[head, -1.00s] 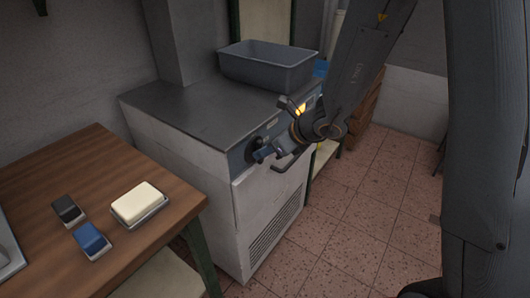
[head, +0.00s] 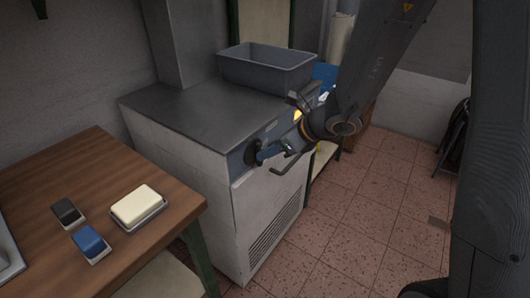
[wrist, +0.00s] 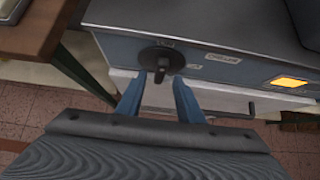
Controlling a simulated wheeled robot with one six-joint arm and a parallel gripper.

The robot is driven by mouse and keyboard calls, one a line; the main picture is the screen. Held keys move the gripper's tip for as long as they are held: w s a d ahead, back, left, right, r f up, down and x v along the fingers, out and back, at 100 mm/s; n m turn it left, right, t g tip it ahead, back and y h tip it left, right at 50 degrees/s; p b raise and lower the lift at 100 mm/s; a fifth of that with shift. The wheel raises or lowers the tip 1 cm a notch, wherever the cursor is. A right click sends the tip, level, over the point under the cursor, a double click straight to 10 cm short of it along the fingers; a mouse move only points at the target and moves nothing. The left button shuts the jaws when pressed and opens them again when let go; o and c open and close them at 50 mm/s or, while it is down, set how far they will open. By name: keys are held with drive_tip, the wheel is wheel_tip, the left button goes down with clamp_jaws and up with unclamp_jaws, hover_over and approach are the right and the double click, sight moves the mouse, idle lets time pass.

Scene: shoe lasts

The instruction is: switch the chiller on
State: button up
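The chiller (head: 205,160) is a pale cabinet with a dark steel top and a blue-grey control strip. It stands in the middle of the head view. Its black rotary knob (wrist: 158,56) sits on the strip; in the wrist view its grip bar points down toward my gripper. A label reading like "CHILLER" (wrist: 223,58) and a lit amber lamp (wrist: 288,81) are right of the knob. My gripper (wrist: 158,84) has its two blue fingers apart, one on either side of the bar's lower end. I cannot tell whether they touch it. The head view shows my gripper (head: 262,152) at the knob.
A grey bin (head: 266,70) stands on the chiller top. A door handle (head: 290,166) juts out below the strip. A wooden table (head: 60,180) at left carries a butter-like block on a dish (head: 137,207) and blue and black blocks. Tiled floor (head: 350,230) is open at right.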

drive_tip(key=shift+v, duration=2.1)
